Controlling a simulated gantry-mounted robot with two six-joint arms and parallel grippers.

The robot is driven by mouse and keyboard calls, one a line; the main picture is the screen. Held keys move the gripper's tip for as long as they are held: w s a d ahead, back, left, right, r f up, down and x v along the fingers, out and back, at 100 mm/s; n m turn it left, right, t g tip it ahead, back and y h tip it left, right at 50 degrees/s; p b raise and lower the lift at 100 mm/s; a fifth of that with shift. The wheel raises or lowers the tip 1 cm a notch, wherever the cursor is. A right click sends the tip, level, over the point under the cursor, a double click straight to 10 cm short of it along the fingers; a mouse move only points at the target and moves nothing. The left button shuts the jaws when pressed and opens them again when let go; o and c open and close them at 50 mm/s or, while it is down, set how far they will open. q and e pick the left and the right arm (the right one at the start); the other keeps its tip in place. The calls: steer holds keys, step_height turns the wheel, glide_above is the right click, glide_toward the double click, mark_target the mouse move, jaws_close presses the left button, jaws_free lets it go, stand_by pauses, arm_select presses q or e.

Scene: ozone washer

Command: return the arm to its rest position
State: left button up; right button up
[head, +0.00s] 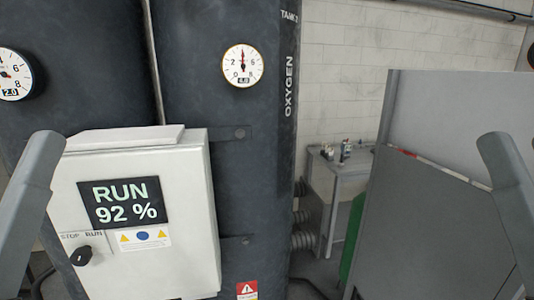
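Two grey arm parts of mine show in the head view, one rising at the left edge and one at the right edge. No gripper fingers show on either arm. The left arm part overlaps the left edge of a white control box (185,225). The box carries a dark display (124,203) reading "RUN 92 %". Below it is a black rotary knob (81,256) under the labels "STOP" and "RUN". The right arm part stands in front of a grey panel.
A dark tank marked OXYGEN (262,150) stands behind the box, with a round gauge (243,66) reading about 4.0. Another gauge (14,75) shows at the far left. A grey sink unit (335,170) stands at the back. Large grey panels (420,225) fill the right.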

step_height(320, 180, up, 27)
steer(key=p, duration=2.3)
stand_by(4.6)
